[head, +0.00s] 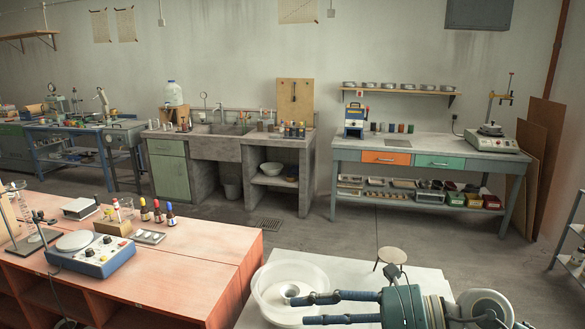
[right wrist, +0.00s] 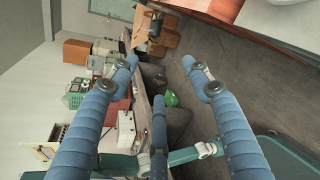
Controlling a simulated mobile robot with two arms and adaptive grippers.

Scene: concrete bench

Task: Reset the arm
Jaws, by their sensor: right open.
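My right gripper (head: 312,309) reaches in from the bottom right of the head view, with blue padded fingers on a teal body. It is above the white table, by the white round basin (head: 262,292). In the right wrist view its blue fingers (right wrist: 161,75) are spread wide apart with nothing between them, so it is open and empty. My left gripper is not in view.
A white table (head: 353,275) lies under my right arm. An orange bench (head: 185,262) at left carries a blue scale (head: 95,262) and dropper bottles. A stool (head: 392,257) stands behind the white table. The concrete floor beyond is mostly clear.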

